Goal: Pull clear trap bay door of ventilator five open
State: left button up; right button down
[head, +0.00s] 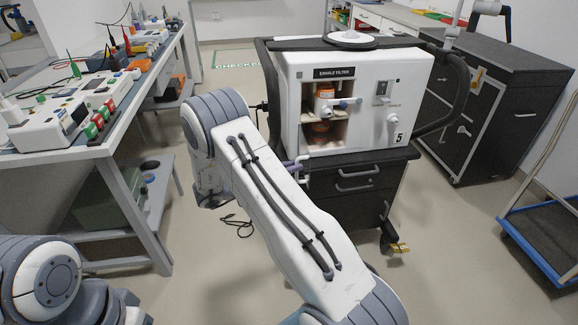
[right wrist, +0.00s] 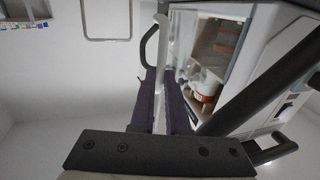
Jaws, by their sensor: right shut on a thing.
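Ventilator five (head: 359,85) is a white box marked "5" on a dark cart, with an "EXHALE FILTER" label above its trap bay (head: 338,132). Orange-and-white parts show inside the bay. My right gripper (head: 299,164) is at the bay's lower left, mostly behind my own arm. In the right wrist view, its dark purple fingers (right wrist: 164,88) are shut on a pale upright bar (right wrist: 162,45), which looks like the door handle. The clear door pane is hard to make out, so its angle cannot be told. My left gripper is out of view.
A workbench (head: 100,150) with devices stands on the left. A dark cabinet (head: 490,110) stands to the right of the ventilator, and a blue-edged trolley (head: 535,240) is at the far right. The floor in front of the ventilator cart's right side is clear.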

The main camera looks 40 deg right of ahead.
jog(key=shift+w+r, duration=0.1)
jog(key=shift+w, duration=0.2)
jog(key=c, duration=0.9)
grip_release()
jog(key=shift+s, duration=0.1)
jog(key=a, duration=0.3)
jog(key=w+a, duration=0.1)
jog(key=a, duration=0.3)
jog(key=a+p, duration=0.1)
jog(key=a, duration=0.2)
jog(key=shift+w+a, duration=0.15)
jog(key=shift+w, duration=0.25)
